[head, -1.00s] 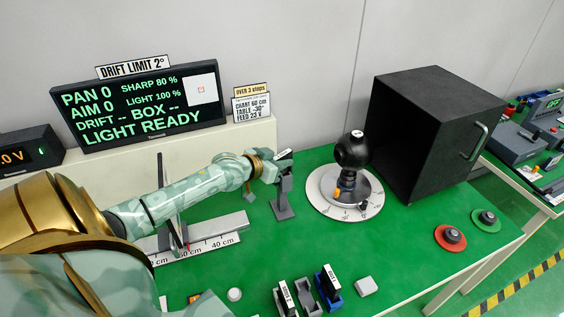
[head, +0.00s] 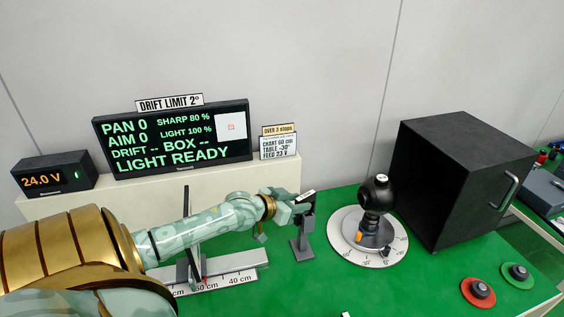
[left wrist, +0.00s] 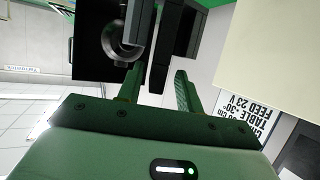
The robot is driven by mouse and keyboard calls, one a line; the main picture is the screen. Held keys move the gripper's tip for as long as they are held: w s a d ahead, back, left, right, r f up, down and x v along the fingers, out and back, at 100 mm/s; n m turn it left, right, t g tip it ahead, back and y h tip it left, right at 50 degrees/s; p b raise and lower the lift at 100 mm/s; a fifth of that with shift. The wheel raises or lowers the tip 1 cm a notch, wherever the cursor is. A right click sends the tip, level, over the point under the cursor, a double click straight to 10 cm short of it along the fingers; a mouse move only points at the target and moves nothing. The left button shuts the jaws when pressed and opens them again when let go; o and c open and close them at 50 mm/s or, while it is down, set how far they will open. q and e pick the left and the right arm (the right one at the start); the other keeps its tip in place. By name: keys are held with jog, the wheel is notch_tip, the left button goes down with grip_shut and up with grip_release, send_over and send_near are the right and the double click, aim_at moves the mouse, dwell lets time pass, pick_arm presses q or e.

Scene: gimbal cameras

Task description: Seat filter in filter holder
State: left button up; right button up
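The filter, a small dark piece with a white label (head: 306,196), is at the top of the grey filter holder (head: 302,240), a slim upright stand on the green bench. Its label is tilted. My left gripper (head: 298,207) is at the top of this stand, from the left. In the left wrist view, my left gripper's fingers (left wrist: 157,88) stand apart, with a dark upright plate (left wrist: 160,65) between them and a gap showing beside it. The exact fit of the filter in the holder is hidden. My right gripper is not in view.
A black ball-shaped camera (head: 377,194) stands on a round white turntable (head: 340,240) right of the holder. A ruler rail (head: 235,270) lies under my left arm. A screen (head: 175,140) reads LIGHT READY.

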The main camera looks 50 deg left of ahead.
pick_arm(q)
jog(key=p+v, duration=0.2)
jog(key=v, duration=0.7)
jog(key=shift+d, duration=0.15)
